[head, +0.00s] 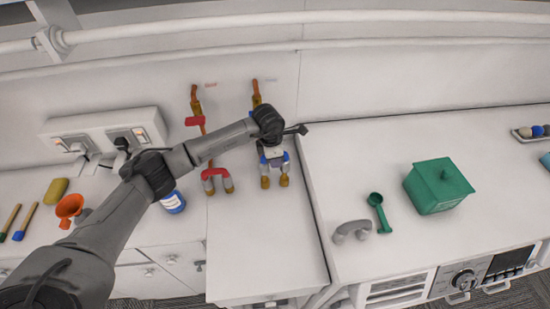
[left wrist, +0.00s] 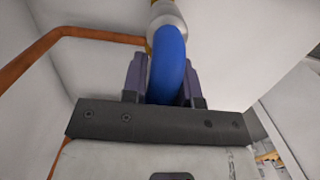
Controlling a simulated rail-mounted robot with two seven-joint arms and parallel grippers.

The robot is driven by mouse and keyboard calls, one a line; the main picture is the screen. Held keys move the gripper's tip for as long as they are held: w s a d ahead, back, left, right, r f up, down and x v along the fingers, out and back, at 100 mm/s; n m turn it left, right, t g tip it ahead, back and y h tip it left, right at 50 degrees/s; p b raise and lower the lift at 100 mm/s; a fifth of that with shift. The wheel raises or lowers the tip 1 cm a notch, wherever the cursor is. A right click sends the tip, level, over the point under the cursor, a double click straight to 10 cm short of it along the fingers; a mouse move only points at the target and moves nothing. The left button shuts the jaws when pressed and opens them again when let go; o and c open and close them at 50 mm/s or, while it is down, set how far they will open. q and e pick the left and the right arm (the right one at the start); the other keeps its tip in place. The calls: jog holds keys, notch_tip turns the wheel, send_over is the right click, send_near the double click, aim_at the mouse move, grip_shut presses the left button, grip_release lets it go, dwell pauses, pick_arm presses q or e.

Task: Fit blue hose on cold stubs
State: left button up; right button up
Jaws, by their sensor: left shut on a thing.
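The blue hose (left wrist: 168,62) is a short bent piece with a pale grey collar (left wrist: 166,14) showing at one end in the left wrist view. My left gripper (left wrist: 162,80) is shut on it, one finger on each side. In the head view, my left gripper (head: 273,158) is above the two brass cold stubs (head: 284,181), and blue hose parts (head: 286,157) show on both sides of it. The hose's grey ends are at the stub tops; I cannot tell whether they are seated. My wrist hides the hose's middle. My right gripper is not in view.
A red hose (head: 209,173) with grey ends stands left of the cold stubs. Copper pipes (head: 196,102) with a red handle (head: 195,121) rise behind. A blue-labelled container (head: 173,202) is at left. A grey arched piece (head: 352,230), green scoop (head: 378,210) and green box (head: 438,187) are at right.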

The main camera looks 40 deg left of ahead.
pick_arm(q)
jog(key=shift+f, duration=0.25)
jog(key=shift+f+b, duration=0.95)
jog(key=shift+f+b, duration=0.95)
jog(key=shift+f, duration=0.35)
jog(key=o, duration=1)
jog(key=shift+o, duration=0.2)
jog(key=r, duration=0.4)
jog(key=r+b, duration=0.1)
jog(key=r, duration=0.4)
jog(key=s+a+r, duration=0.1)
jog(key=r, duration=0.3)
jog(key=shift+r+b, duration=0.25)
jog(key=shift+b, duration=0.15)
jog(key=shift+s+r, duration=0.1)
jog(key=shift+r, duration=0.05)
jog(key=shift+a, duration=0.1)
